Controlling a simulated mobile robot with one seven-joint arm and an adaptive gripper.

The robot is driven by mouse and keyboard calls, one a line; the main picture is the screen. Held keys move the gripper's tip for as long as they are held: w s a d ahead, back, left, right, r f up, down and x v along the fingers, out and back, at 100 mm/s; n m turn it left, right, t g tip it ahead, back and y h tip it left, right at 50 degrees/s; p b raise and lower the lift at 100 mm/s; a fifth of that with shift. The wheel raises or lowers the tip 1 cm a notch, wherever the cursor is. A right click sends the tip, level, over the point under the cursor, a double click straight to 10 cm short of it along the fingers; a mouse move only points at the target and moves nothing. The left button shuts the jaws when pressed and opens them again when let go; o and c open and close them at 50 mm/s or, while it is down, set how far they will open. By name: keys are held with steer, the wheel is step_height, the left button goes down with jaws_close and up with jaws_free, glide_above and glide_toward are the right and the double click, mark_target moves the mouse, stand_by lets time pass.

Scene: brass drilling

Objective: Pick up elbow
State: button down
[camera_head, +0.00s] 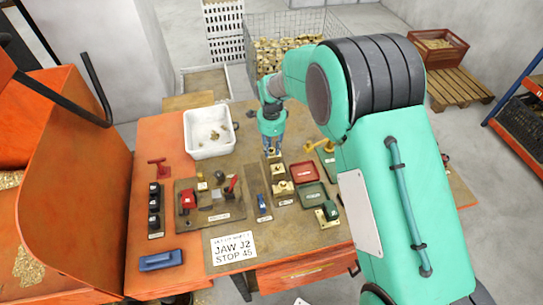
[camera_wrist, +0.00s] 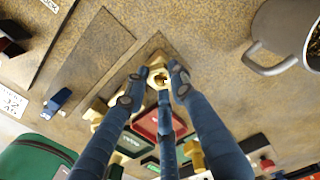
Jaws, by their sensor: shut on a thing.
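The elbow (camera_wrist: 157,77) is a small brass fitting with a round opening, between the fingertips in the wrist view. My gripper (camera_wrist: 157,82) has blue fingers closed around it. In the head view my gripper (camera_head: 272,151) is low over the workbench, at the far end of a narrow board, and the elbow is mostly hidden by the fingers. I cannot tell whether the elbow still touches the board. Other brass fittings (camera_head: 283,187) stand on the board just nearer than my gripper.
A red tray (camera_head: 304,173) and a green tray (camera_head: 311,196) lie to the right. A white tub (camera_head: 209,133) stands at the back left. A fixture board with a red-handled clamp (camera_head: 232,187) is left. A grey pot (camera_wrist: 268,68) shows in the wrist view.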

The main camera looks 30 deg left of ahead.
mark_target(271, 151)
steer(key=shift+r, duration=0.15)
step_height(271, 151, up, 10)
steer(key=p, duration=0.1)
stand_by(0.7)
stand_by(0.5)
